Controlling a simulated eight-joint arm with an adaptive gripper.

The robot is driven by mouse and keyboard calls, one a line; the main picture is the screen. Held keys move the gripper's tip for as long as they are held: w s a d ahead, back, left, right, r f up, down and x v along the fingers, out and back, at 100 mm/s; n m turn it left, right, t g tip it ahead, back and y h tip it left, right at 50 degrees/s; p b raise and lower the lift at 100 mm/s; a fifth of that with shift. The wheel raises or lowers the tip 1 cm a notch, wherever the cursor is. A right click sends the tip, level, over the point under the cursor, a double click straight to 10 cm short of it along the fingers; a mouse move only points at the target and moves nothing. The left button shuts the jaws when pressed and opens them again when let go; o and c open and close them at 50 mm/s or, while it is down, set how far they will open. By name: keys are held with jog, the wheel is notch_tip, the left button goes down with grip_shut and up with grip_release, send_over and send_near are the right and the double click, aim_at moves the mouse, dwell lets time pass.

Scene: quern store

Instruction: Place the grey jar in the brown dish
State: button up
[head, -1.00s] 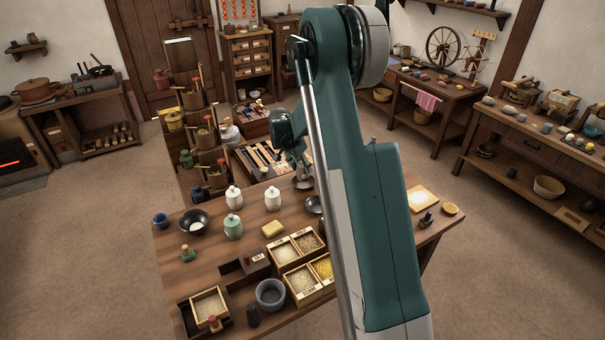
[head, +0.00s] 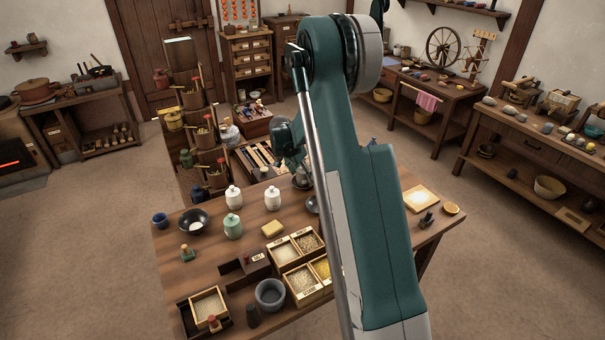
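A lidded green-grey jar (head: 233,227) stands upright on the wooden table, in front of two white lidded jars (head: 234,197) (head: 272,198). No plainly grey lidded jar shows on the table; it may be hidden behind my arm. My gripper (head: 301,176) is mostly hidden by my arm, low near the table's far edge, by a small dark dish. Whether its fingers are open or hold anything cannot be seen.
A pale board (head: 421,199) lies left of the brown dish. A tool tray (head: 258,158) stands behind.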

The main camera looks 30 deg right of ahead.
jog(key=shift+r, duration=0.2)
jog(key=p+v, duration=0.2)
jog(key=v, duration=1)
dwell(0.4)
dwell(0.4)
jog(key=s+a+r+n+t+y, duration=0.15)
jog(key=s+a+r+n, duration=0.25)
jog(key=s+a+r, duration=0.5)
jog(key=s+a+r+n+t+y, duration=0.1)
jog(key=s+a+r+n+t, duration=0.15)
jog(key=s+a+r, duration=0.6)
jog(key=s+a+n, duration=0.2)
jog(key=s+a, duration=0.1)
jog(key=s, duration=0.6)
jog(key=s+a+n+t+y, duration=0.1)
jog(key=s+a+n, duration=0.2)
jog(key=s, duration=0.7)
jog(key=s+a+n+t+y, duration=0.1)
jog(key=s+a+n, duration=0.2)
jog(key=s, duration=0.7)
jog(key=shift+a+r, duration=0.25)
jog(key=shift+r, duration=0.1)
